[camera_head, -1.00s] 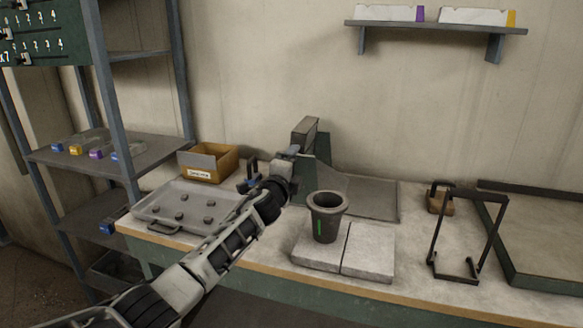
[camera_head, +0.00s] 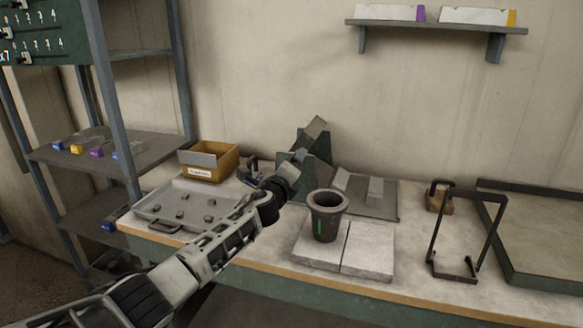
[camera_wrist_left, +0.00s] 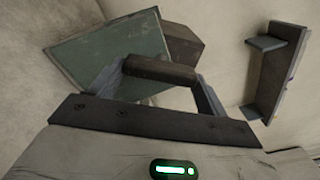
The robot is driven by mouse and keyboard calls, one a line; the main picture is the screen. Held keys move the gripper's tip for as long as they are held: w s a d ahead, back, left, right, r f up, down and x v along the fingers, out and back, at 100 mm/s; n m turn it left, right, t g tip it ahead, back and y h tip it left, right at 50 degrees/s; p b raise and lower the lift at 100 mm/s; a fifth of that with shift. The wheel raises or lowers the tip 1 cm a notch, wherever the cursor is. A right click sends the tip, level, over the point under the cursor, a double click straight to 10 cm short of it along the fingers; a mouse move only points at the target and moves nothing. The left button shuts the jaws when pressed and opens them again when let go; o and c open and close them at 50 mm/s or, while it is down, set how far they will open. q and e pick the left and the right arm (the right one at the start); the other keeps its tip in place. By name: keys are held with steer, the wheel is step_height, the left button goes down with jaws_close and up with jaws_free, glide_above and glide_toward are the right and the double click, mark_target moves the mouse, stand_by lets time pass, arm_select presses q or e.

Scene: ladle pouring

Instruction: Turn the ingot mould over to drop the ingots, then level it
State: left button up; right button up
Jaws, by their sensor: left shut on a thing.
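The ingot mould (camera_head: 315,128) is a dark grey block tilted steeply on its green stand (camera_head: 320,147) at the back of the bench. My left gripper (camera_head: 298,159) is shut on the mould at its near left side. In the left wrist view a dark bar (camera_wrist_left: 160,70) lies between the gripper fingers, with the green stand (camera_wrist_left: 115,62) and a brown-grey block behind. Two pale grey ingots, a left one (camera_head: 342,180) and a right one (camera_head: 375,191), lie on the flat grey plate (camera_head: 388,211) right of the stand. The mould's cavities are hidden. My right gripper is out of view.
A dark crucible (camera_head: 326,222) with a green mark stands on pale slabs (camera_head: 368,250) in front of the plate. A tray (camera_head: 150,209) with small lumps and a cardboard box (camera_head: 208,163) are left. A black frame stand (camera_head: 465,235) is right.

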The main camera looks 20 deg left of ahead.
arm_select(q)
steer(key=shift+f+m, duration=0.1)
steer(key=shift+m, duration=0.4)
stand_by(0.4)
steer(key=o, duration=1.4)
steer(key=shift+s, duration=0.1)
steer(key=s+d+p, duration=0.1)
steer(key=s, duration=1.4)
steer(key=shift+s+p, duration=0.3)
steer(key=shift+s, duration=0.1)
